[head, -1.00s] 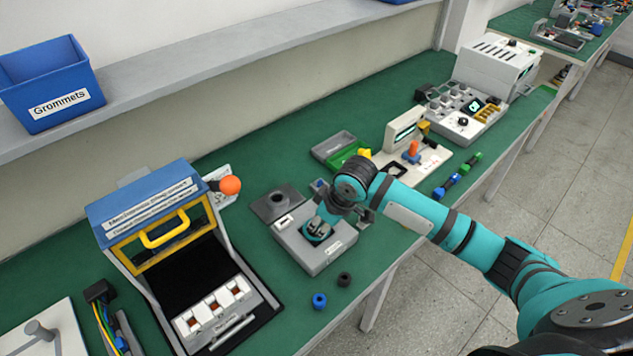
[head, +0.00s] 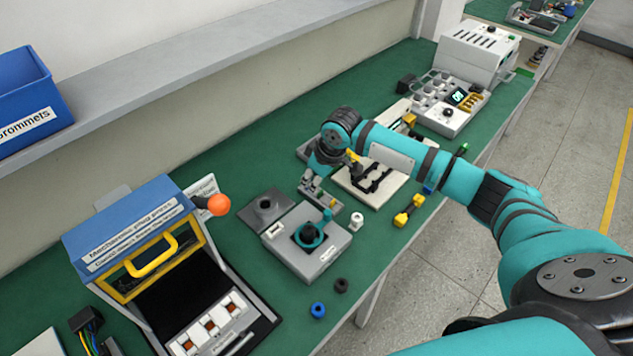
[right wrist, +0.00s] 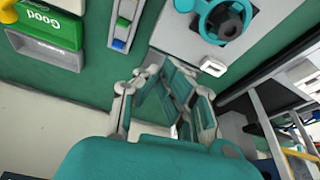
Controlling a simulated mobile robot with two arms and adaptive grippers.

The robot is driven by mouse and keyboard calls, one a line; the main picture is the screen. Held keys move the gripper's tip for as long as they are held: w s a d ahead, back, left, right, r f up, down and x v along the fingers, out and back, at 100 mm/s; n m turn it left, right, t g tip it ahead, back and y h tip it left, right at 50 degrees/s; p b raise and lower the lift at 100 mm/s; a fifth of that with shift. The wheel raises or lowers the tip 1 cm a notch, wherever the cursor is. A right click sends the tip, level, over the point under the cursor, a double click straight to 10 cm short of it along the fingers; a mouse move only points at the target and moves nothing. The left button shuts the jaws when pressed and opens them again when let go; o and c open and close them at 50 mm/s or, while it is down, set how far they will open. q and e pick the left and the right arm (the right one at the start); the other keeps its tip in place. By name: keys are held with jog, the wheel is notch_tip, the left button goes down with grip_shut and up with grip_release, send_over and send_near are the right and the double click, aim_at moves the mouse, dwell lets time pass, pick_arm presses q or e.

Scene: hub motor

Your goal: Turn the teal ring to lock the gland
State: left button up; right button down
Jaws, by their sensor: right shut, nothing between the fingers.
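The teal ring (head: 323,240) sits around a black gland (head: 308,232) on the top of a light grey block (head: 298,262). A teal tab shows at its upper right. The ring (right wrist: 208,22) and the dark gland (right wrist: 231,22) also show at the top of the right wrist view. My right gripper (head: 310,188) is behind the block in the head view, apart from the ring, near a small strip of coloured parts (head: 326,204). Its fingers (right wrist: 168,90) are shut with nothing between them. My left gripper is not in view.
A blue and a black grommet (head: 341,285) lie in front of the block. A press with a yellow handle (head: 150,255) and orange knob (head: 219,205) stands left. A dark grey plate (head: 264,208) lies behind. A green "Good" bin (right wrist: 48,32) shows in the wrist view.

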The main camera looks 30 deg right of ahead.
jog(key=p+x, duration=0.1)
jog(key=x, duration=0.6)
jog(key=shift+a+f, duration=0.1)
jog(key=s+d+p, duration=0.1)
jog(key=s+p, duration=0.1)
jog(key=s, duration=0.1)
jog(key=shift+d+p, duration=0.3)
jog(key=shift+d, duration=0.1)
jog(key=shift+s+d, duration=0.2)
jog(key=shift+s, duration=0.2)
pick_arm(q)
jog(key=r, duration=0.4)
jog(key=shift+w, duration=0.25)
pick_arm(e)
jog(key=shift+w+a, duration=0.1)
jog(key=shift+w, duration=0.05)
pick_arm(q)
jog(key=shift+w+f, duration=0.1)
pick_arm(e)
jog(key=shift+f, duration=0.1)
